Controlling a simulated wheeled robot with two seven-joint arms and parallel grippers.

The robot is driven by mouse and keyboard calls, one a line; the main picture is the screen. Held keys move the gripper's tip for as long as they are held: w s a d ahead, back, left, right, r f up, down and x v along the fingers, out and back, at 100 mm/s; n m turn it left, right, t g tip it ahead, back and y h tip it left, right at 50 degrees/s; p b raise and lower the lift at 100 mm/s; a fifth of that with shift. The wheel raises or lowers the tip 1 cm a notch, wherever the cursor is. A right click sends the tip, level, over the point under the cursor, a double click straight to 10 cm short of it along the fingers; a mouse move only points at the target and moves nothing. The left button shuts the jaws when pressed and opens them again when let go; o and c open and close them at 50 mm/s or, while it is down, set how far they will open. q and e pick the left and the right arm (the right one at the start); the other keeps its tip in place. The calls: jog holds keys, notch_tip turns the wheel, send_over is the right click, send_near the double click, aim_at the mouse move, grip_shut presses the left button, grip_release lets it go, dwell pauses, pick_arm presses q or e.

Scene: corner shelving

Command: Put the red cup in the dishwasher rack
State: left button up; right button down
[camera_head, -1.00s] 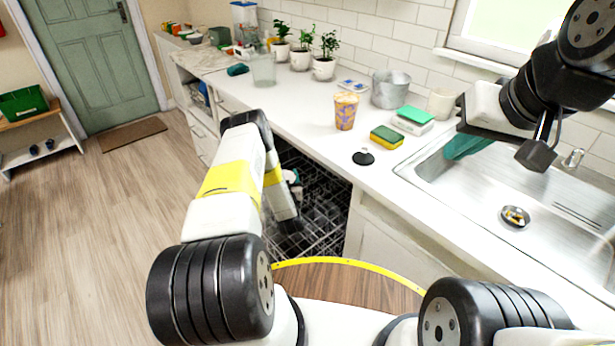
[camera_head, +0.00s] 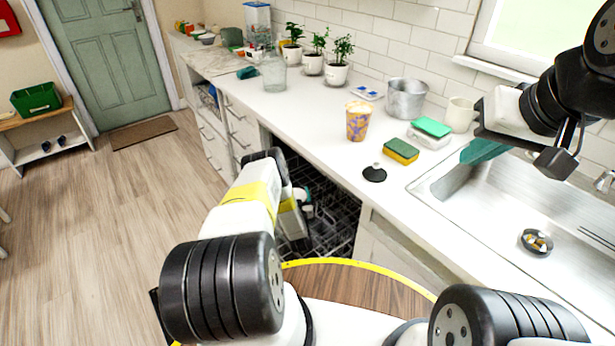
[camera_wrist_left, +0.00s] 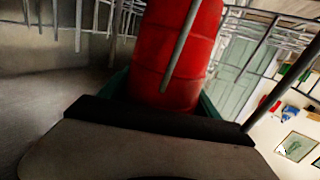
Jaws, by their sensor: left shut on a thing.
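The red cup (camera_wrist_left: 178,55) fills the middle of the left wrist view, with rack wires crossing in front of it. My left gripper (camera_wrist_left: 163,92) is shut on it, its teal fingers on either side. In the head view my left arm reaches down into the dishwasher, where the left gripper (camera_head: 306,208) is partly visible among the wires; the cup cannot be made out there. The dishwasher rack (camera_head: 340,212) is a dark wire grid under the counter. My right gripper (camera_head: 484,151) hangs over the sink's left edge; its finger gap is not clear.
The white counter (camera_head: 325,130) above the dishwasher holds a patterned cup (camera_head: 358,121), a sponge (camera_head: 401,151), a black stopper (camera_head: 374,173), a metal pot (camera_head: 406,99) and potted plants (camera_head: 336,70). The sink (camera_head: 500,210) is at right. The wooden floor at left is clear.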

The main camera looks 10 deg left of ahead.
pick_arm(q)
jog(key=shift+f, duration=0.35)
jog(key=shift+f, duration=0.1)
jog(key=o, duration=1.3)
jog(key=shift+s+d, duration=0.1)
jog(key=shift+s, duration=0.15)
jog(key=v, duration=1.1)
jog(key=shift+s, duration=0.25)
